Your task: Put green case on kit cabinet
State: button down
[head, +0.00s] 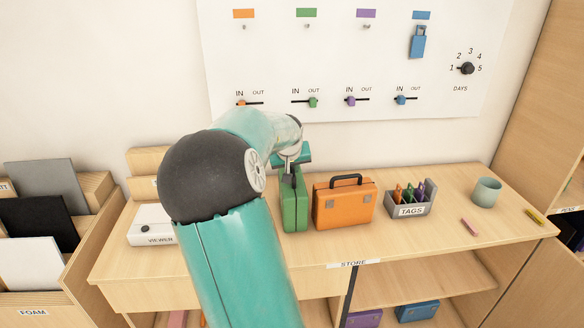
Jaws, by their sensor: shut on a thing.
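The green case (293,204) stands upright on the wooden cabinet top, narrow side toward me, just left of the orange case. My gripper (291,166) is above it, shut on the top of the case where its handle is. My arm hides part of the gripper and the area left of the case. The wooden cabinet (440,243) under it carries a label reading STORE. I see no label reading kit. I cannot tell whether the case's base touches the surface.
An orange case (343,204) stands close to the right. A white VIEWER box (151,226) is at left. A white board (345,60) hangs behind.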

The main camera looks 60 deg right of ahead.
jog(key=c, duration=1.5)
grip_release()
jog(key=shift+f, duration=0.1)
jog(key=shift+o, duration=0.2)
jog(key=shift+a+r, duration=0.1)
jog(key=shift+r, duration=0.25)
jog(key=v, duration=1.2)
jog(key=a+f+n+t+y, duration=0.1)
jog(key=a+n+y, duration=0.2)
jog(key=a, duration=1.4)
jog(key=s+a+f+n+t+y, duration=0.1)
jog(key=a+n+y, duration=0.2)
jog(key=a, duration=1.5)
jog(key=shift+s+f+t, duration=0.25)
jog(key=shift+f+t, duration=0.1)
jog(key=shift+t, duration=0.05)
jog(key=shift+o, duration=0.5)
jog(key=s+a+f+n, duration=0.2)
jog(key=s+a+n, duration=0.1)
jog(key=s+a, duration=0.4)
jog(key=a, duration=0.3)
jog(key=shift+f, duration=0.35)
jog(key=shift+w+d, duration=0.1)
jog(key=shift+w, duration=0.05)
